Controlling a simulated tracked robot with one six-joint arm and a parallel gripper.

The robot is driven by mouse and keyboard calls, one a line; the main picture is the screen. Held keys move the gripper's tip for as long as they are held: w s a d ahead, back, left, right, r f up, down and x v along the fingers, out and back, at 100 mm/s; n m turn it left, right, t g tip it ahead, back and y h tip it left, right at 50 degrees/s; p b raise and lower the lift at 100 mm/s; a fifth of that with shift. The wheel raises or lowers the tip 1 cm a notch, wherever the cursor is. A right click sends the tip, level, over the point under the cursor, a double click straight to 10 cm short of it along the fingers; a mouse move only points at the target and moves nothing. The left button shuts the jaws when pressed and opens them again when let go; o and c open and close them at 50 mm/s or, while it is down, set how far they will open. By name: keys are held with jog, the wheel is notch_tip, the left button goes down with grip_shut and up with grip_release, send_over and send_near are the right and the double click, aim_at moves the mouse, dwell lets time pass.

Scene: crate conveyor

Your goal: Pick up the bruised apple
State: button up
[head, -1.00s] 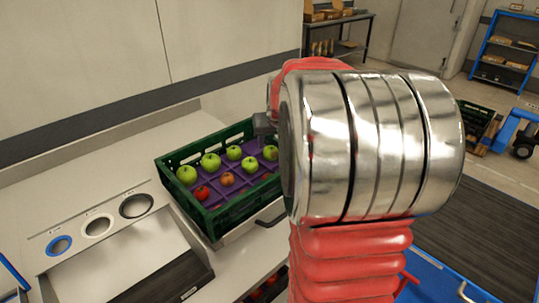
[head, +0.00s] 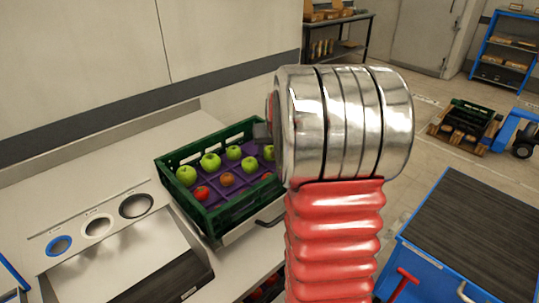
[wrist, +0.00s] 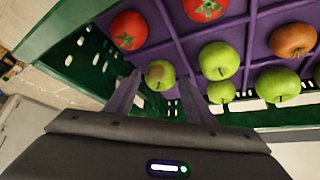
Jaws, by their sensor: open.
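A green apple with a brown patch (wrist: 160,75) sits in the crate, between the two fingers of my gripper (wrist: 160,98) in the wrist view. The fingers are apart, one on each side of the apple, and I cannot tell whether they touch it. The green crate (head: 211,224) has a purple divided tray (head: 209,179) inside. In the head view my arm hides the right part of the crate and most of my gripper, so I cannot tell this apple there with certainty.
Several plain green apples (wrist: 218,60), two red apples (wrist: 130,29) and a brownish-orange apple (wrist: 293,40) lie nearby in the tray. The crate wall (wrist: 92,62) is close on the left. A counter panel with three round openings (head: 97,225) stands left of the crate.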

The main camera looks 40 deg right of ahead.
aim_at(272, 151)
jog(key=shift+x, duration=1)
jog(key=shift+c, duration=0.5)
jog(key=c, duration=0.7)
jog(key=shift+r, duration=0.1)
notch_tip(272, 151, up, 10)
jog(key=shift+f, duration=0.2)
jog(key=shift+r, duration=0.15)
